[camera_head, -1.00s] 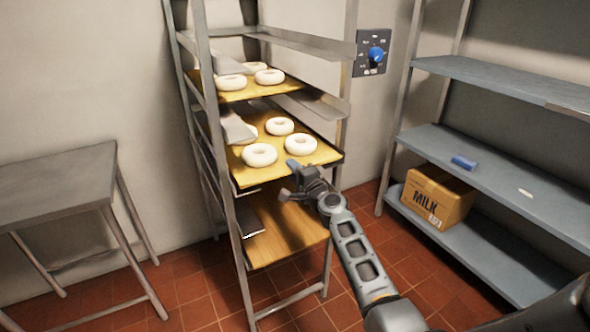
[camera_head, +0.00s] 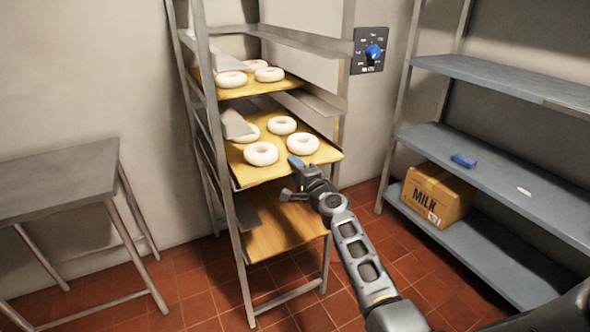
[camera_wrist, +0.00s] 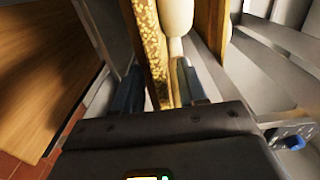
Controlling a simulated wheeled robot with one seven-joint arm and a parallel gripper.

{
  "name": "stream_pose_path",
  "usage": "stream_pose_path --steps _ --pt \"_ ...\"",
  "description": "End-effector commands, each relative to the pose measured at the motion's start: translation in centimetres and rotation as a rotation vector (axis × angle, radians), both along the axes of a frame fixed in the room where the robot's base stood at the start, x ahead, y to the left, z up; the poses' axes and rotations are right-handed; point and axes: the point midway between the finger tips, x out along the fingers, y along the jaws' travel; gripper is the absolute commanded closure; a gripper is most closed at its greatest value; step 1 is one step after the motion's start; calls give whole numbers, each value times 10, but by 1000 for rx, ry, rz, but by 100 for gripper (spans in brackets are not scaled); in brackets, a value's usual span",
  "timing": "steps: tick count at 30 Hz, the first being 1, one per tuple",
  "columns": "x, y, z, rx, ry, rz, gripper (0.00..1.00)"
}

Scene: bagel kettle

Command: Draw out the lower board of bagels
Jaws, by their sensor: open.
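The lower board of bagels (camera_head: 250,177) is a yellow-brown board lying in the middle of the metal rack, with several pale bagels (camera_head: 262,153) on it. My gripper (camera_head: 292,178) is at its front edge, with one blue-tipped finger above the edge and the other below. In the wrist view the board's speckled edge (camera_wrist: 150,45) runs between the two open fingers (camera_wrist: 160,92), with a bagel (camera_wrist: 176,15) beside it. Whether a finger touches the board I cannot tell. A grey sheet hides part of the bagels at the left.
The rack's left front post (camera_head: 225,160) stands near the board's left end. An upper board (camera_head: 245,90) holds more bagels, and a bare board (camera_head: 285,232) lies below. A table (camera_head: 55,180) stands left; shelves (camera_head: 500,165) with a milk box (camera_head: 436,194) stand right.

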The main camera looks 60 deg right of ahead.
Motion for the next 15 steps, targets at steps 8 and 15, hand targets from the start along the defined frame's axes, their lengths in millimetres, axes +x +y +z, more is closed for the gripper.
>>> stream_pose_path --steps 8,15 --pt "0 0 1 -1 -2 0 53" --pt "-12 7 1 0 -1 0 53"
